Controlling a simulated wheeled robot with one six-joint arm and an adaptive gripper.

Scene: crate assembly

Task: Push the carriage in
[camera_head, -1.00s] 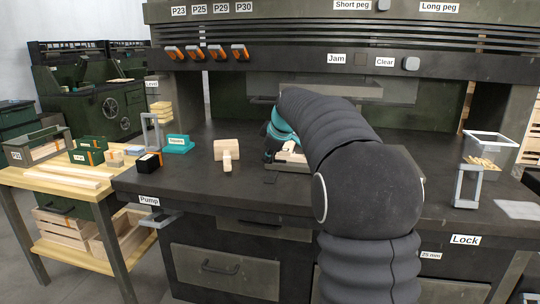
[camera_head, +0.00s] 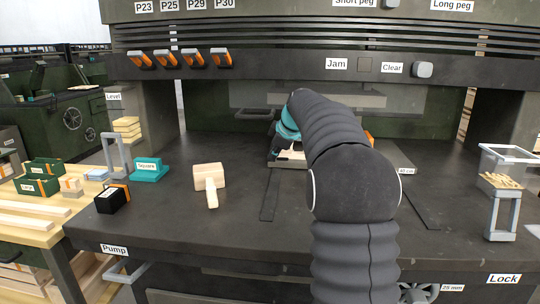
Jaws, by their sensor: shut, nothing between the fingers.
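The carriage (camera_head: 280,163) is a flat, light-edged plate on the dark bench, towards the back, in the head view. Its left front corner shows, and its middle is hidden behind my arm. Dark rail lines run from it towards the bench's front edge. My gripper (camera_head: 286,152) is at the carriage's left part, below the teal wrist, and is partly hidden by my arm. It is shut with nothing held. I cannot tell whether it touches the carriage.
A wooden mallet (camera_head: 209,180) lies left of the rails. The bench between the rails is bare.

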